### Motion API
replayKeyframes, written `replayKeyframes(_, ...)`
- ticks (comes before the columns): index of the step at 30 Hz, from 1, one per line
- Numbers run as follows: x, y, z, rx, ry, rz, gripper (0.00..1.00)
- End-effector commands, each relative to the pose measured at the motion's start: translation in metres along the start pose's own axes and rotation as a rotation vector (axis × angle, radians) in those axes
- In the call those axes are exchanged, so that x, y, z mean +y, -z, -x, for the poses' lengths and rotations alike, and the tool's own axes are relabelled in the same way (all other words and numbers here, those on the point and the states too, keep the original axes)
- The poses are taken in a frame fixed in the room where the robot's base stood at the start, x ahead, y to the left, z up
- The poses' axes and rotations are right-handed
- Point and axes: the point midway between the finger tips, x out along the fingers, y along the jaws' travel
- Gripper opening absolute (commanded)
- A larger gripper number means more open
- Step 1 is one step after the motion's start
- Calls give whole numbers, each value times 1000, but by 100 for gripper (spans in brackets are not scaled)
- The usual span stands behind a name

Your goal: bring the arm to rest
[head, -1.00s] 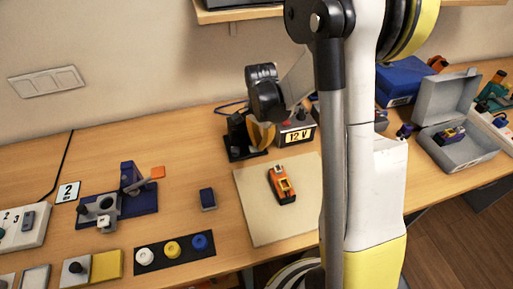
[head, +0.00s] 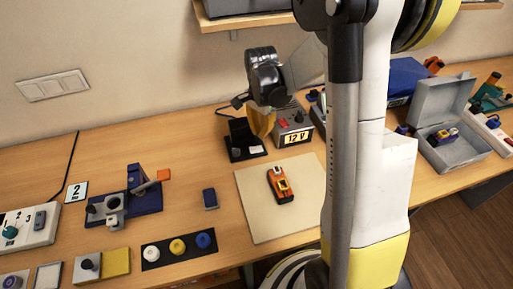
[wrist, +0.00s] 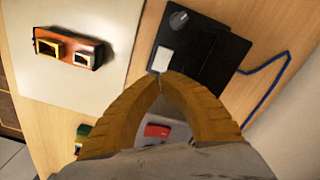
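My gripper (head: 262,123) hangs above the back of the workbench, over the near side of the power supply area. In the wrist view its two yellow fingers (wrist: 160,82) curve together and their tips meet. No object shows between the tips. My arm rises in front of the right half of the head view and hides part of the bench. An orange and black servo-like unit (head: 280,185) lies on a pale board (head: 255,220) in front of the gripper. It also shows at the upper left of the wrist view (wrist: 68,47).
A black plate with a knob (head: 245,141) and a 12 V supply (head: 292,124) lie near the gripper. A blue fixture (head: 143,200), a small blue block (head: 210,199) and a strip of coloured rounds (head: 178,246) are left. An open grey case (head: 455,155) stands right.

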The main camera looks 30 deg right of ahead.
Motion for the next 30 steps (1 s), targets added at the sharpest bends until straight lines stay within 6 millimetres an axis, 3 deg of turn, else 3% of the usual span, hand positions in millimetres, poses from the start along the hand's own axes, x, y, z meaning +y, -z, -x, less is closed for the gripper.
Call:
replayKeyframes(11, 1, -3, 6, 6, 10, 23, 0)
replayKeyframes(17, 11, -27, 43, 56, 82, 200, 0)
replayKeyframes(24, 38, -68, 91, 168, 198, 513, 0)
replayKeyframes(30, 66, -101, 114, 282, 280, 768, 0)
